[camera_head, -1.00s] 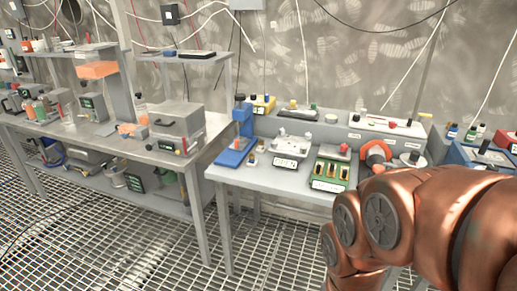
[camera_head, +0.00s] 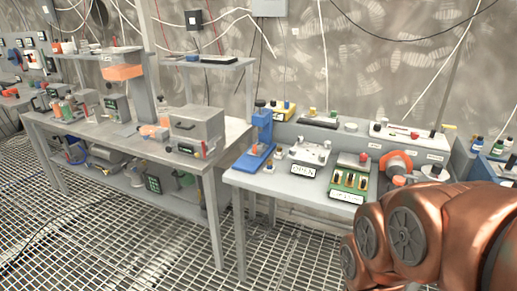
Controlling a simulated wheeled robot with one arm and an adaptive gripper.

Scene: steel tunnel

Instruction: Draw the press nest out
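A small blue press (camera_head: 262,138) stands upright at the left end of the grey bench (camera_head: 285,186). Its column rises from a flat blue base. The nest is too small to make out for sure at this distance. Only the copper links of my arm show, at the lower right, in front of the bench's right part. My gripper is out of view, so its state and its distance from the press do not show.
Beside the press are a white fixture (camera_head: 309,152), a green fixture with yellow slots (camera_head: 350,181) and an orange ring-shaped part (camera_head: 397,161). A steel table (camera_head: 140,142) with a grey box (camera_head: 196,125) stands left. The grating floor (camera_head: 120,225) in front is open.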

